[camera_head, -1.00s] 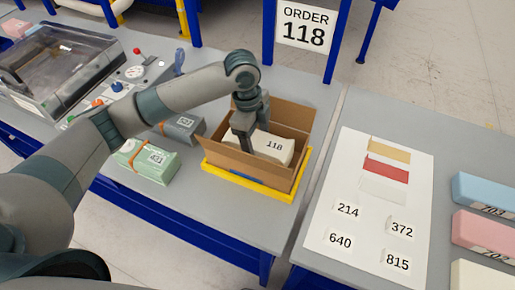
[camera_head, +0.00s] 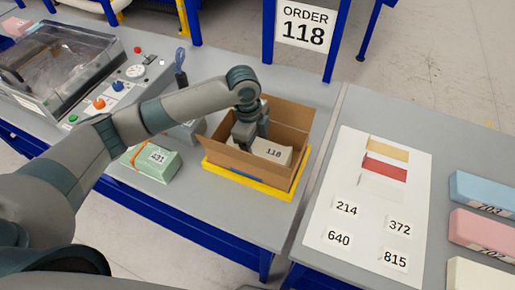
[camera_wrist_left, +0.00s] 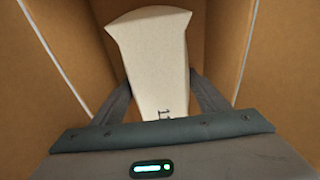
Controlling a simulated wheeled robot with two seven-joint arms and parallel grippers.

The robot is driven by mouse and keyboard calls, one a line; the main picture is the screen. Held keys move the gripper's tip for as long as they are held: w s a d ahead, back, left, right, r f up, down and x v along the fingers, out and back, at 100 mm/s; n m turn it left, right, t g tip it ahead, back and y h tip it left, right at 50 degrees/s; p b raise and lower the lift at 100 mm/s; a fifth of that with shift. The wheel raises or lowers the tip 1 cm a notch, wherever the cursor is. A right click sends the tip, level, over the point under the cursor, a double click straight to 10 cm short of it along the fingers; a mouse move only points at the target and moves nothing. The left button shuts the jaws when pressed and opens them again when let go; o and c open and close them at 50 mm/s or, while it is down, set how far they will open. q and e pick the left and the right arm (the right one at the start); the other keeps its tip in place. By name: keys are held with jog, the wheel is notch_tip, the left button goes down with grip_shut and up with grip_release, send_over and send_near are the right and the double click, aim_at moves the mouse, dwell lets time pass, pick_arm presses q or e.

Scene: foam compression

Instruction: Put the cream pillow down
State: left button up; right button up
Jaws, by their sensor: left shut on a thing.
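The cream pillow (camera_head: 274,151), labelled 118, is inside an open cardboard box (camera_head: 243,164). My left gripper (camera_head: 252,132) reaches down into the box and is shut on the pillow. In the left wrist view the pillow (camera_wrist_left: 152,55) sits between my two fingers (camera_wrist_left: 165,95), with the brown box walls around it. Whether the pillow touches the box floor is hidden. My right gripper is not in view.
The box stands on a yellow tray (camera_head: 246,182). A green banded bundle (camera_head: 152,164) labelled 431 and a grey block (camera_head: 188,132) lie to the left. Blue (camera_head: 483,193) and pink (camera_head: 482,233) blocks lie at the right beside a white sheet (camera_head: 372,210).

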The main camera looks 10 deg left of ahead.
pick_arm(q)
jog(key=o, duration=1)
jog(key=shift+f, duration=0.1)
jog(key=shift+r, duration=0.2)
jog(key=shift+r, duration=0.25)
jog(key=r+b, duration=0.1)
jog(key=r, duration=0.2)
jog(key=a+r+b, duration=0.1)
jog(key=r, duration=0.2)
jog(key=r+b, duration=0.1)
jog(key=r, duration=0.3)
jog(key=shift+w+a+b, duration=0.2)
jog(key=shift+a+b, duration=0.1)
jog(key=shift+b, duration=0.1)
jog(key=shift+a+r, duration=0.1)
jog(key=shift+r, duration=0.55)
